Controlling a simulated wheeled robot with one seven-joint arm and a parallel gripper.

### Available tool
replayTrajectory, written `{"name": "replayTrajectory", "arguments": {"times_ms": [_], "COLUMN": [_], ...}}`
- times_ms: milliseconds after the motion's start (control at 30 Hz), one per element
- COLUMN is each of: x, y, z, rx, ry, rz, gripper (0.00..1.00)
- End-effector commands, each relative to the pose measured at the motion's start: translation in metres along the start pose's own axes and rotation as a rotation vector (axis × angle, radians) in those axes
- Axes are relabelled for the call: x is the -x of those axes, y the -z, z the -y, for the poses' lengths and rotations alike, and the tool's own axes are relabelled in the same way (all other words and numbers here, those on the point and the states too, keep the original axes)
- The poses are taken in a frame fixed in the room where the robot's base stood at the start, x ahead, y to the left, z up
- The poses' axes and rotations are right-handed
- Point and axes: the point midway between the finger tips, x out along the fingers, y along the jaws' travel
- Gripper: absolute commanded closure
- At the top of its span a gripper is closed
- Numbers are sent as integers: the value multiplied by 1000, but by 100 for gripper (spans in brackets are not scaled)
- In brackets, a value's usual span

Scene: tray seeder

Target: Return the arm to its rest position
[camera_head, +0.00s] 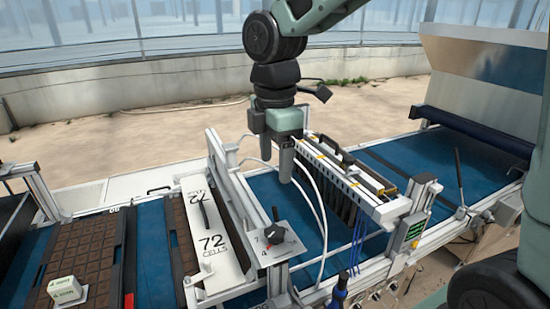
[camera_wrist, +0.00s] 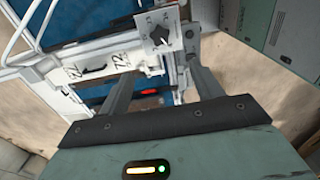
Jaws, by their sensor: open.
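My gripper (camera_head: 276,165) hangs from the arm above the blue belt of the tray seeder, pointing down, in the head view. Its two fingers are apart with nothing between them. In the wrist view the gripper (camera_wrist: 157,88) shows its fingers spread, with the machine beyond them. The fingers are near the white hoses and left of the seeding head (camera_head: 345,170). The panel with a black knob (camera_head: 274,233) stands below and in front of the gripper. I cannot tell the exact gap between fingers and machine.
A white plate marked 72 cells (camera_head: 213,247) stands left of the knob. Dark cell trays (camera_head: 85,252) lie at the left, with a small cream block (camera_head: 65,289) near the front. A metal hopper (camera_head: 485,85) stands at the right. Open floor lies behind the machine.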

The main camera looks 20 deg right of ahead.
Motion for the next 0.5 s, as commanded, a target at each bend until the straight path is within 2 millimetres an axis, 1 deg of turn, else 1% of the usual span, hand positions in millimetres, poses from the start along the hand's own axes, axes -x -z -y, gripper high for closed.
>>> {"name": "replayTrajectory", "arguments": {"times_ms": [467, 500], "x": [0, -5], "y": [0, 3], "z": [0, 4], "rx": [0, -9], "ry": [0, 1], "rz": [0, 0], "gripper": [35, 35]}}
